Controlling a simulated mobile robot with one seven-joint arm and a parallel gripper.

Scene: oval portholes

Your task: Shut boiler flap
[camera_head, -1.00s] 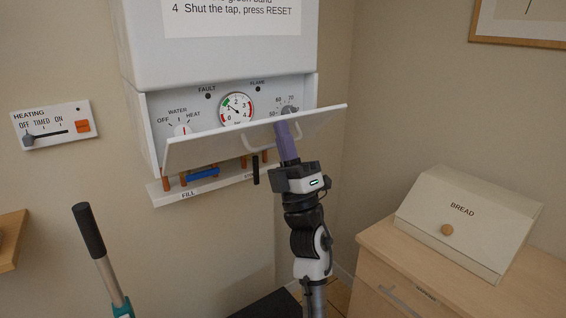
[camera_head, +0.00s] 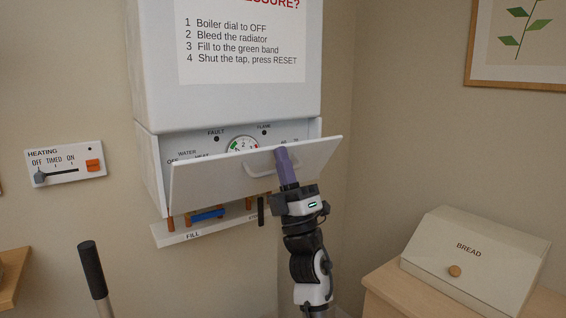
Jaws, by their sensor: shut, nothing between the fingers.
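The boiler (camera_head: 225,105) is a white box on the wall with an instruction sheet on its front. Its white flap (camera_head: 245,176) is hinged low and tilted outward, partly open. The flap hides the lower part of the control panel (camera_head: 200,143); the top of the pressure gauge (camera_head: 243,145) still shows above its edge. Contact is hard to tell.
Below the flap are copper pipes, a blue lever (camera_head: 208,215) and a ledge marked FILL (camera_head: 195,234). A heating control (camera_head: 65,163) is on the wall at left. A bread box (camera_head: 475,258) stands on a cabinet at right. A black-handled pole (camera_head: 92,270) stands at lower left.

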